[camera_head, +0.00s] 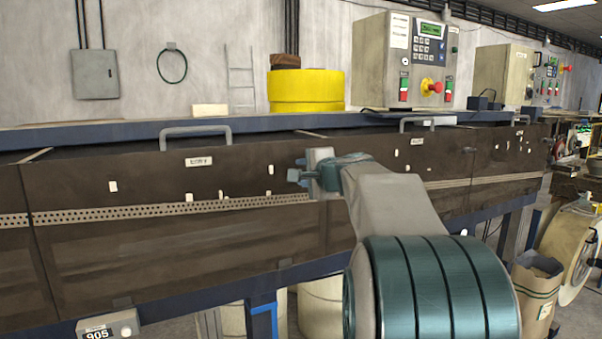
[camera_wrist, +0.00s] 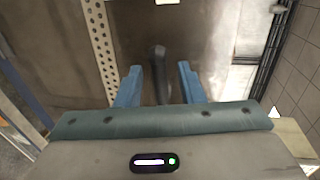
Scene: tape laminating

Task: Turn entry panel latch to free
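The entry panel (camera_head: 130,205) is a dark brown machine front with a small "ENTRY" label (camera_head: 198,161) and a grey bar handle (camera_head: 196,131) on its top edge. My gripper (camera_head: 297,170) is at the panel's right part, close to its front face. In the wrist view, a dark, elongated latch (camera_wrist: 159,68) stands between the two blue fingers of my gripper (camera_wrist: 158,82). The fingers are open, with a visible gap on each side of the latch. In the head view, the latch cannot be made out behind my gripper.
A second bar handle (camera_head: 428,121) is on the panel to the right. A perforated metal strip (camera_head: 130,210) runs along the machine front. A control box (camera_head: 405,62) and a yellow roll (camera_head: 306,90) stand behind the machine. A cardboard bin (camera_head: 535,285) stands at the lower right.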

